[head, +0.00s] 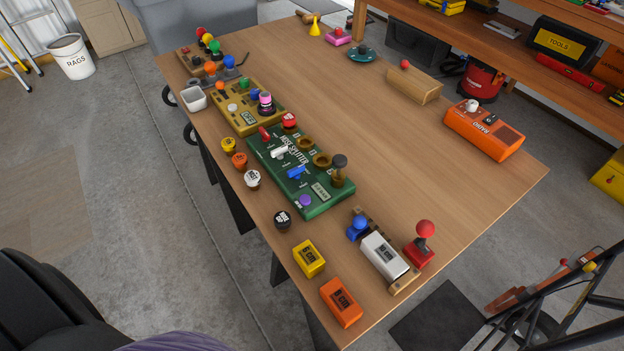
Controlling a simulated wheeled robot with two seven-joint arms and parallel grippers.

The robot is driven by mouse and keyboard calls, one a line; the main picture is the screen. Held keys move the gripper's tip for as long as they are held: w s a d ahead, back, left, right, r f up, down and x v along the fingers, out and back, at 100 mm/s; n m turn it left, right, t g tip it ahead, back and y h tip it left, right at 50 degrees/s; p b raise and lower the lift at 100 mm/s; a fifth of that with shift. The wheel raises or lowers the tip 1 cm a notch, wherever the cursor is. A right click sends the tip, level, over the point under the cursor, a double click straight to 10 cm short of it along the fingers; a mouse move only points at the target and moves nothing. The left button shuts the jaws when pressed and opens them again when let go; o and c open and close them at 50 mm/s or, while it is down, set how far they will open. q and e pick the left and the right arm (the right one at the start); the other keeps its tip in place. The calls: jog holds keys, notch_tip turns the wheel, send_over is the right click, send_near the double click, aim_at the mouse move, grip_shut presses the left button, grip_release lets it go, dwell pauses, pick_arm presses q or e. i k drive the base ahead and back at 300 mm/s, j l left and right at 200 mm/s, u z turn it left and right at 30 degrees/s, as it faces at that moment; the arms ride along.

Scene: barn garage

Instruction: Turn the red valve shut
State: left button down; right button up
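A green panel box (322,203) with white lettering stands near the middle of the wooden table. A small red lever handle (265,134), which looks like the red valve, sits at its far left end. It is tilted along the panel, but its exact setting is too small to tell. A white lever (279,153) and a blue lever (297,173) follow along the same panel. A round red cap with lettering (289,121) is at the panel's far corner. Neither of my grippers is in view.
Lettered caps in yellow, orange, white (252,179) and black line the table's left edge. A yellow panel (237,121) stands just beyond the green one. A silver block (384,258) and a red ball-topped stick (424,232) are nearer right. The table's right middle is clear.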

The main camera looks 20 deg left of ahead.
aim_at(265, 136)
jog(key=j, duration=0.4)
jog(key=k+j+z, duration=0.1)
jog(key=j, duration=0.3)
jog(key=k+j+z, duration=0.1)
jog(key=j, duration=0.3)
jog(key=k+j, duration=0.1)
jog(key=j, duration=0.3)
jog(key=k+j+z, duration=0.1)
jog(key=j, duration=0.3)
